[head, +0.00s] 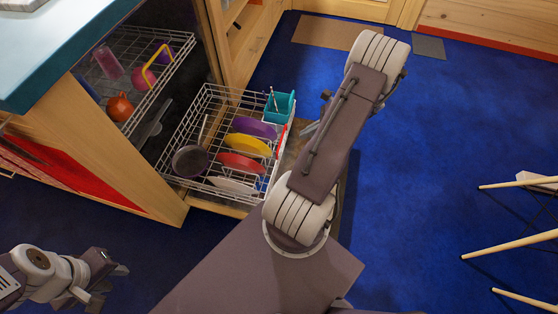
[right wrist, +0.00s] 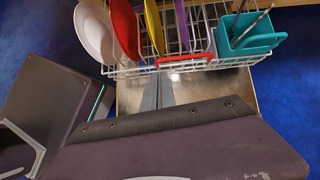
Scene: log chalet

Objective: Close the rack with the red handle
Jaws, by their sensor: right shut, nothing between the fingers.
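The pulled-out lower rack (head: 205,100) is a white wire basket in front of the dishwasher. Its red handle (right wrist: 185,61) is on the front rim, and a sliver (head: 281,140) shows in the head view beside my right arm. My right gripper (right wrist: 158,95) is shut and empty. Its fingertips point at the rack's front, just below and left of the handle in the wrist view; contact cannot be told. In the head view my right arm mostly hides that gripper. My left gripper (head: 108,277) is at the lower left, away from the rack; its jaw state is unclear.
The rack holds plates, a dark pan (head: 190,161) and a teal cutlery basket (head: 279,106). An upper rack (head: 150,48) with cups is inside the dishwasher. The open door (right wrist: 195,88) lies under the lower rack. Blue floor to the right is clear up to thin wooden legs (head: 510,244).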

